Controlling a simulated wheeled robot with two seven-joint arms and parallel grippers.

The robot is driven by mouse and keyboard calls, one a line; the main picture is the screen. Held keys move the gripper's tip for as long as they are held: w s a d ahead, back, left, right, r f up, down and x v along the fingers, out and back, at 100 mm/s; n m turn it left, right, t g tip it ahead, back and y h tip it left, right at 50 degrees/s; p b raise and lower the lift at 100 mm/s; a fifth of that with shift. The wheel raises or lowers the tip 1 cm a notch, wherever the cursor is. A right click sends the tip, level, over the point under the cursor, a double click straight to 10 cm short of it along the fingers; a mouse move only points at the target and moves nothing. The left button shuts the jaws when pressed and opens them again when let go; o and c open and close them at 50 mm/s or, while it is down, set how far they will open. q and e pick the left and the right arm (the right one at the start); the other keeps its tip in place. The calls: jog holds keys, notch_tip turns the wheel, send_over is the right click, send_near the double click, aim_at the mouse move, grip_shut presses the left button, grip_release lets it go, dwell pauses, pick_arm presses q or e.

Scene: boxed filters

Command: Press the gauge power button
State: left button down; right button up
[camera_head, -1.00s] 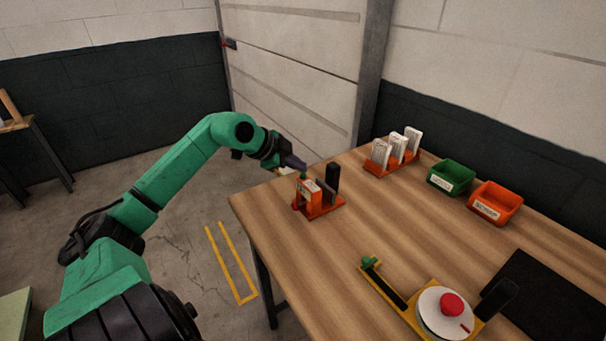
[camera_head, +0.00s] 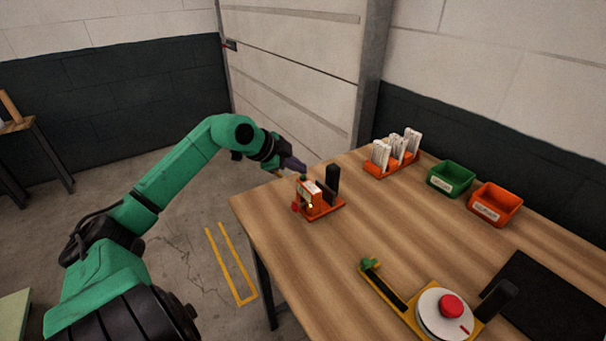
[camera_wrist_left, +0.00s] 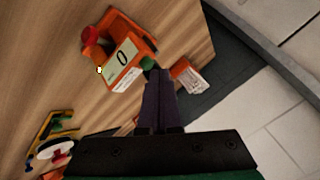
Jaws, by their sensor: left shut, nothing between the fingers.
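The gauge (camera_head: 309,197) is a small orange device on an orange base at the table's far left corner, with a black upright block (camera_head: 332,178) beside it. In the left wrist view the gauge (camera_wrist_left: 118,70) has a pale lit display reading 0, a red knob (camera_wrist_left: 90,37) on one side and a green button (camera_wrist_left: 148,62) on the other. My left gripper (camera_head: 302,167) is shut and empty, just above the gauge. In the left wrist view its fingertips (camera_wrist_left: 157,72) are right at the green button; I cannot tell whether they touch it. My right gripper is not in view.
An orange rack (camera_head: 391,165) with white boxed filters stands behind the gauge. A green bin (camera_head: 451,178) and an orange bin (camera_head: 496,203) are to the right. A yellow fixture (camera_head: 408,309) with a red-topped dial is at the front. The table's middle is clear.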

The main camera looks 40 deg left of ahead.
pick_arm(q)
notch_tip(320, 180, up, 6)
jog(key=p, duration=0.4)
dwell(0.4)
